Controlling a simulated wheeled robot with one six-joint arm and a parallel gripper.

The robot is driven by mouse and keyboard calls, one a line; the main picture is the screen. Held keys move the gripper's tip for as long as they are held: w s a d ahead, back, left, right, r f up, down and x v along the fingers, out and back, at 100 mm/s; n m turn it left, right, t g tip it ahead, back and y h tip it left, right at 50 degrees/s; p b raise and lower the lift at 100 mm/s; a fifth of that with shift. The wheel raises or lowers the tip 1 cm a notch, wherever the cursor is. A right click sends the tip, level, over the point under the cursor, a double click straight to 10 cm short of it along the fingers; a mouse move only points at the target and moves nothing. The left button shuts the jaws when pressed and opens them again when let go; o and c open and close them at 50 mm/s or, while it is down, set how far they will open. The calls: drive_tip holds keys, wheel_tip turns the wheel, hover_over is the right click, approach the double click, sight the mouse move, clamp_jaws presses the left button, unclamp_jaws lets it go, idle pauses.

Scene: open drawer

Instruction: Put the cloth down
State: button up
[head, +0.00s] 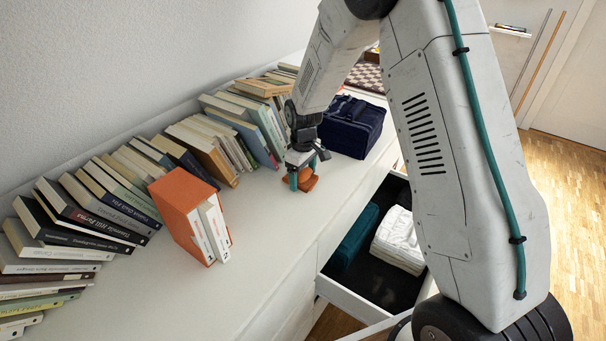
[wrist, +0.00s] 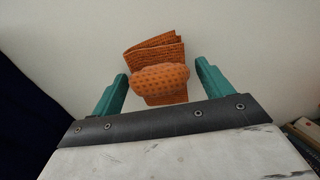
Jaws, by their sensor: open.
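The orange cloth (head: 309,181) is folded and bunched on the white top of the cabinet. In the wrist view the cloth (wrist: 160,75) lies between the two teal fingers, with a gap on each side. My gripper (head: 301,180) is open and low over the cabinet top, around the cloth. In the wrist view my gripper (wrist: 163,85) shows both fingertips apart from the cloth. Part of the cloth is hidden behind the gripper in the head view.
Books (head: 185,150) line the wall, with an orange box (head: 182,210) nearer. The open drawer (head: 350,296) below holds a white folded cloth (head: 399,240) and a teal one (head: 357,232).

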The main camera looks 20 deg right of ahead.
sight(303, 170)
drive_tip(key=shift+r, duration=0.1)
wheel_tip(303, 170, up, 12)
drive_tip(key=shift+r, duration=0.15)
drive_tip(key=s+d+r+m, duration=0.1)
drive_tip(key=s+r+m, duration=0.1)
drive_tip(key=s+r, duration=0.65)
drive_tip(key=s+d+r+m, duration=0.1)
drive_tip(key=s+r+m, duration=0.1)
drive_tip(key=s, duration=1.2)
drive_tip(key=s+d+r+m+t, duration=0.1)
drive_tip(key=s+r+m, duration=0.2)
drive_tip(key=s, duration=1.2)
wheel_tip(303, 170, up, 2)
drive_tip(key=shift+s+r, duration=0.1)
drive_tip(key=shift+s, duration=0.05)
